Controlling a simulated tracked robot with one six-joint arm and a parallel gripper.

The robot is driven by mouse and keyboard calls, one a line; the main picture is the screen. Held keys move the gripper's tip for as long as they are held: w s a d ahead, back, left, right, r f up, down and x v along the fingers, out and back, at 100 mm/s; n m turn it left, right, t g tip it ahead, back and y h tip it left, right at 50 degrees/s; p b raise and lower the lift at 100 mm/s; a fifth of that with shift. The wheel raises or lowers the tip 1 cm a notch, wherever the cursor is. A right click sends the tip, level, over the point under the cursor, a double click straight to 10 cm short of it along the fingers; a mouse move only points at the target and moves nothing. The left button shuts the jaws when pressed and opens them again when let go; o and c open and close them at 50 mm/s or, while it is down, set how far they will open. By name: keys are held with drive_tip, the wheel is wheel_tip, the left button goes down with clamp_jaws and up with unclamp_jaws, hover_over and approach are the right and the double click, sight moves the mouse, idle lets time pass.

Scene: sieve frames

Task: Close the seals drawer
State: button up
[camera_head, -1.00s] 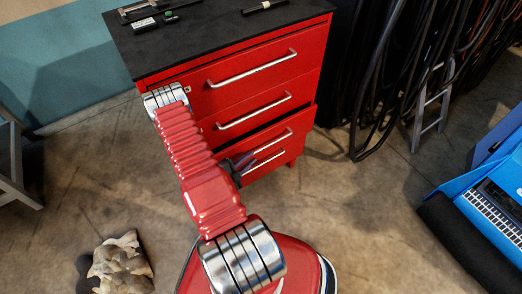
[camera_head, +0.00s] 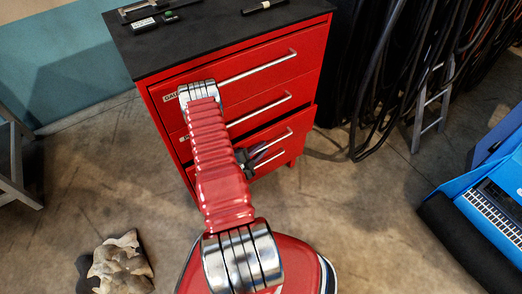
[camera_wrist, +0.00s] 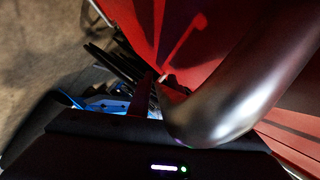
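A red cabinet (camera_head: 155,104) with a stack of drawers and long silver handles stands ahead. The third drawer from the top (camera_head: 290,122) seems to stand out slightly, with a dark gap above it; its label is hidden behind my arm, so I cannot read which drawer is the seals drawer. My gripper (camera_head: 252,160) is at the front of the lower drawers, by the left ends of the lower handles. In the wrist view a thick silver handle (camera_wrist: 235,95) is very close, before a red face. Whether the gripper touches the handle, and its finger opening, cannot be made out.
Small tools (camera_head: 155,20) lie on the black cabinet top. Dark hoses (camera_head: 375,90) and a small ladder (camera_head: 432,105) are to the right. A blue case (camera_head: 490,205) is at the right edge. A crumpled tan thing (camera_head: 122,265) lies on the floor at lower left.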

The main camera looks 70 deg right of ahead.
sight(254, 144)
clamp_jaws()
idle(0.3)
drive_tip(key=shift+w+d, duration=1.35)
drive_tip(key=shift+w, duration=0.25)
unclamp_jaws()
